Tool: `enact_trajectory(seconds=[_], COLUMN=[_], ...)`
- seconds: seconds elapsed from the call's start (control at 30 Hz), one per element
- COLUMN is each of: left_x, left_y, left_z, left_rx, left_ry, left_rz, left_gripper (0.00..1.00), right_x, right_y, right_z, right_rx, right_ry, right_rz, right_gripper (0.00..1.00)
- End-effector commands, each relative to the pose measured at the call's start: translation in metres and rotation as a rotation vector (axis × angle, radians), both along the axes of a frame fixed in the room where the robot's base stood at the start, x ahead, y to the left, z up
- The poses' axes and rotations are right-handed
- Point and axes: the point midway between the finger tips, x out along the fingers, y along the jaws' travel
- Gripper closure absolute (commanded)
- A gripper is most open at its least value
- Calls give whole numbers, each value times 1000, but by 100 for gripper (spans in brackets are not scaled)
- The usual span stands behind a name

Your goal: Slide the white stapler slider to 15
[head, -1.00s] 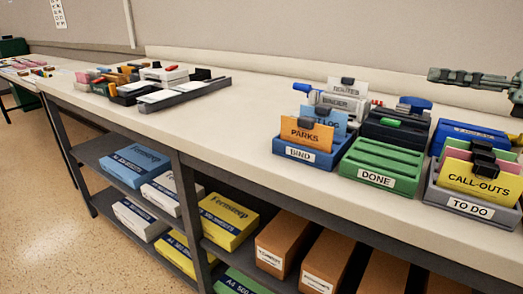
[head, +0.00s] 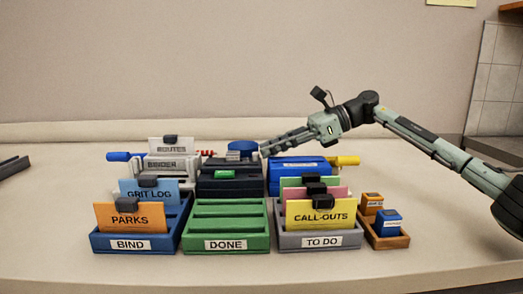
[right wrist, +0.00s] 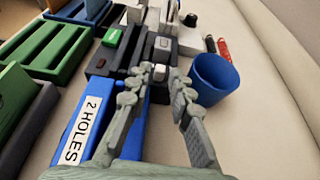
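A white machine labelled BINDER (head: 172,166) stands behind the BIND tray, with a blue handle on its left. It is the only white device I can make out, and I cannot tell if it is the stapler; no slider or 15 mark is readable. In the right wrist view white parts (right wrist: 188,38) show at the far end, partly hidden. My right gripper (head: 263,150) is over the back of the middle row, beside a blue cup (head: 242,148).
A black device with a green button (head: 226,174) stands behind the green DONE tray (head: 226,229). A blue punch marked 2 HOLES (right wrist: 78,135) lies beneath the right fingers. The BIND tray (head: 128,243) and TO DO tray (head: 318,241) flank DONE. The front counter is clear.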

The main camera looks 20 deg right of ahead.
Motion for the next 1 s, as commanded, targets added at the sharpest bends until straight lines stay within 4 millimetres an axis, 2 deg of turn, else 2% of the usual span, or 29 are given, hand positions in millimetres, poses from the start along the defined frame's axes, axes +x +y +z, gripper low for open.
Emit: enact_trajectory(seconds=[0.1, 0.2, 0.5, 0.7, 1.0], left_x=[0, 0, 0, 0, 0], left_y=[-1, 0, -1, -1, -1], left_z=[-3, -6, -7, -7, -7], left_rx=[-3, -4, -5, -5, -5], left_ry=[1, 3, 2, 2, 1], left_rz=[-1, 0, 0, -1, -1], left_gripper=[100, 100, 100, 100, 100], right_x=[4, 6, 7, 7, 7], right_y=[14, 20, 23, 23, 23], right_z=[-5, -9, -10, -10, -10], right_rx=[0, 0, 0, 0, 0], right_ry=[1, 1, 0, 0, 0], right_rz=[2, 0, 0, 0, 0], right_gripper=[79, 79, 79, 100, 100])
